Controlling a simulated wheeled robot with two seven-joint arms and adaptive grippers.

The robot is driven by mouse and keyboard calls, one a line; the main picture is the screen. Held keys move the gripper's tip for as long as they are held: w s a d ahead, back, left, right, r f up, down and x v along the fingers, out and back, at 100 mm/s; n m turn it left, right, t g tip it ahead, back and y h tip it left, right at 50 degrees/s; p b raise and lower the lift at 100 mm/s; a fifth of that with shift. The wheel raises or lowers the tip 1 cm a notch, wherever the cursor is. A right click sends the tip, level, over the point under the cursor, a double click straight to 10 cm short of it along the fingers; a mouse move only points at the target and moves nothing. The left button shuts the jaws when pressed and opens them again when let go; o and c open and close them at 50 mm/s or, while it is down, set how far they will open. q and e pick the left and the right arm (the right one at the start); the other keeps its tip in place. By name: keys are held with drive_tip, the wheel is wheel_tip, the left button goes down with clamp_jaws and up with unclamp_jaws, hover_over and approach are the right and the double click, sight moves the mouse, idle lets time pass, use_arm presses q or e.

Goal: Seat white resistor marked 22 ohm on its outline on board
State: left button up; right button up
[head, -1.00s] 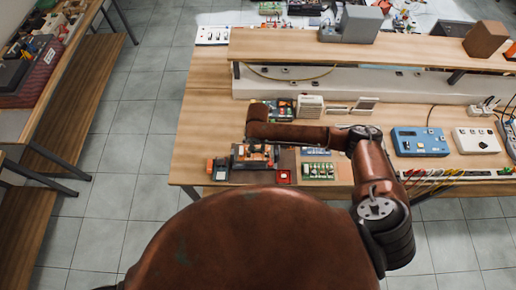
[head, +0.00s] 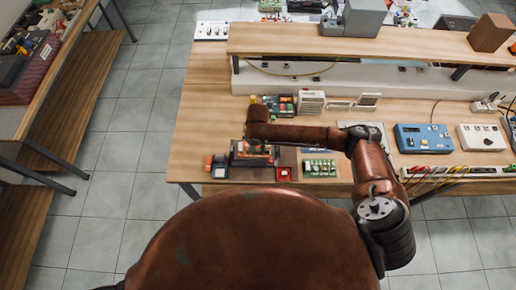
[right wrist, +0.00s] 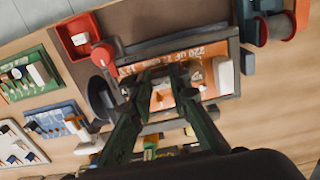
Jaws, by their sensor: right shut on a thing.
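The orange board (right wrist: 183,58) with pale printed marks sits in a dark frame below my right gripper in the right wrist view. It also shows small under my arm in the head view (head: 250,152). My right gripper (right wrist: 163,88) has its two green fingers closed together over the board, shut on a small part. The fingertips mostly hide that part, so I cannot read a 22 ohm mark or tell whether it touches the board. A white block (right wrist: 223,76) shows at the board's right side. My left gripper is out of view.
A red tray (right wrist: 76,38) with a white piece in it stands beside the board frame. A spool (right wrist: 262,31) stands on the other side. Green (right wrist: 28,74) and blue (right wrist: 56,124) boards lie to the left. A blue instrument (head: 423,139) is farther right on the bench.

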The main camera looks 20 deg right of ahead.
drive_tip(key=shift+s+p, duration=0.1)
drive_tip(key=shift+p, duration=0.55)
idle(0.6)
drive_tip(key=shift+f+p, duration=0.15)
drive_tip(key=shift+p, duration=0.9)
idle(1.5)
drive_tip(key=o, duration=0.8)
drive_tip(key=o, duration=0.4)
drive_tip(key=shift+o, duration=0.2)
